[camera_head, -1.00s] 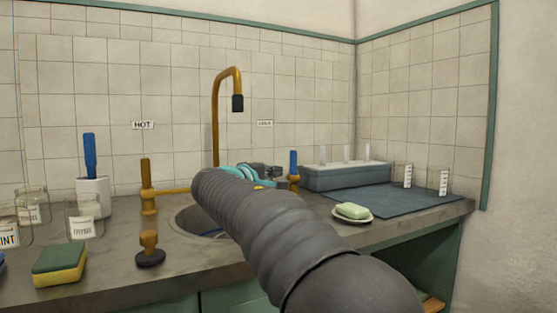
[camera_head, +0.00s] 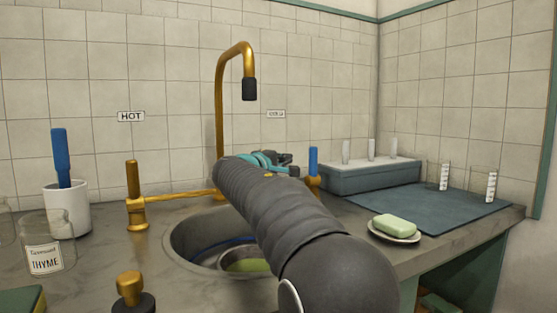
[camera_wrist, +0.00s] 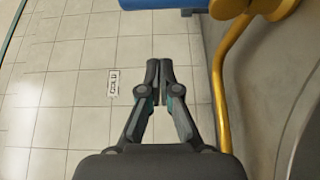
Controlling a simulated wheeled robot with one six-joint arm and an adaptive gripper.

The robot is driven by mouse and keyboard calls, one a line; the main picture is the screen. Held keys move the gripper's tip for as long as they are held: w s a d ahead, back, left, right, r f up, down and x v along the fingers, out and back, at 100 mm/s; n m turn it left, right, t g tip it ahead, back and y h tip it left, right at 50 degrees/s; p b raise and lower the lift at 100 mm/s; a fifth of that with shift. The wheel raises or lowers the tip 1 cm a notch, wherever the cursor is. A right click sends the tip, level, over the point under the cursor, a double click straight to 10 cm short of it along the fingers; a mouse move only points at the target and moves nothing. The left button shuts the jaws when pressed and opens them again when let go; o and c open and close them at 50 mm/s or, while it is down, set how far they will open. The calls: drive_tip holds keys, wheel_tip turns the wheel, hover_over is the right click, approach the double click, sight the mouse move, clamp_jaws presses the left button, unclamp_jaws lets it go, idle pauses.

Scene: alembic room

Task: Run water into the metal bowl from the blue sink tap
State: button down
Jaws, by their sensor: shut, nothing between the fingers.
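The blue tap handle (camera_head: 313,161) stands upright on brass at the sink's right, by the COLD sign; a blue bar also shows at the top of the wrist view (camera_wrist: 165,4). My gripper (camera_head: 289,161) is shut and empty, just left of the blue handle; its fingertips (camera_wrist: 159,70) are apart from the blue bar in the wrist view. The brass spout (camera_head: 219,110) arches over the sink, with a black nozzle (camera_head: 249,89). A metal bowl (camera_head: 228,263) with something yellow-green inside sits in the round sink (camera_head: 180,240), partly hidden by my arm. I see no water stream.
A brass HOT-side tap (camera_head: 136,200) stands left of the sink. A thyme jar (camera_head: 45,255) and a white cup (camera_head: 70,212) with a blue-handled item are farther left. Green soap (camera_head: 394,225) on a dish, a blue mat (camera_head: 425,208) and a grey-blue box (camera_head: 370,178) lie right.

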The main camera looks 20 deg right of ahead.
sight(313, 167)
drive_tip(key=shift+s+d, duration=0.2)
drive_tip(key=shift+d, duration=1)
drive_tip(key=shift+s+d, duration=0.2)
drive_tip(key=shift+d, duration=1)
drive_tip(key=shift+f+b, duration=0.15)
drive_tip(key=shift+b, duration=0.35)
drive_tip(key=b, duration=0.2)
drive_tip(key=s+m+b, duration=0.1)
drive_tip(key=b, duration=0.2)
drive_tip(key=shift+s+d+r+h, duration=0.15)
drive_tip(key=shift+s+r+h, duration=0.15)
drive_tip(key=shift+h, duration=0.1)
